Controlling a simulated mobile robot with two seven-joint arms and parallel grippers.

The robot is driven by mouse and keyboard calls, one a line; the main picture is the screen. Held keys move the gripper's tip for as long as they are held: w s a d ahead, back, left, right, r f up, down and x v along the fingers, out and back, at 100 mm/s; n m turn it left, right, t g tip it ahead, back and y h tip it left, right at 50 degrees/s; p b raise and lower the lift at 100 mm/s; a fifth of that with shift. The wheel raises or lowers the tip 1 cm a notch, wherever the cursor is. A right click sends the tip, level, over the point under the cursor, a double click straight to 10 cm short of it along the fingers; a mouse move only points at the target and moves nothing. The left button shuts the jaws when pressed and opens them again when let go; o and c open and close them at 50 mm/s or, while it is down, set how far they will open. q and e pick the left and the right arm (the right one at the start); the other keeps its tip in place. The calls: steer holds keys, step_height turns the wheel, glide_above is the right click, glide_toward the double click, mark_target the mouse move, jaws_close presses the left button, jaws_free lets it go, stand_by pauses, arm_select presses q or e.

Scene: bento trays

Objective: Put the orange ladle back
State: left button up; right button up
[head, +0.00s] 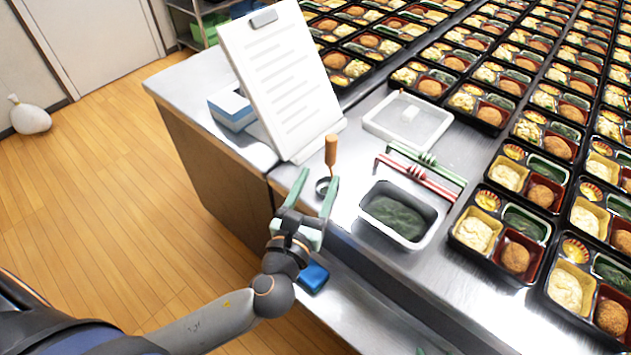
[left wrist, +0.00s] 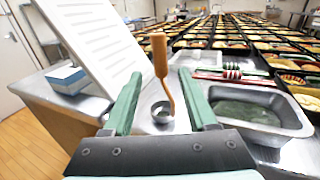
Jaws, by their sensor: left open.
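The orange ladle (head: 331,150) stands near the front edge of the metal counter, its handle upright. In the left wrist view, the ladle's handle (left wrist: 160,60) rises between the fingers, leaning slightly. A small round metal cup (left wrist: 162,112) shows at its lower end; I cannot tell whether this is the ladle's bowl or a holder. My left gripper (head: 318,179) is open, with its green fingers on either side of the ladle and a visible gap. The left gripper (left wrist: 158,76) holds nothing. My right gripper is not in view.
A white document stand (head: 285,85) stands behind, beside a blue-and-white box (head: 232,110). Rows of bento trays (head: 505,225) fill the right.

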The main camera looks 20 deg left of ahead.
arm_select(q)
steer(key=s+a+f+n+g+h, duration=0.1)
steer(key=s+f+n+g, duration=0.3)
steer(key=s+f+n, duration=0.3)
steer(key=s+a+f+n+g+h, duration=0.1)
steer(key=s+f+n+g, duration=0.3)
steer(key=f+n, duration=1.4)
steer(key=s+n+h, duration=0.1)
steer(key=s+n, duration=0.3)
steer(key=n, duration=0.4)
steer(key=shift+s+g, duration=0.2)
steer(key=shift+g, duration=0.1)
steer(key=shift+d, duration=0.2)
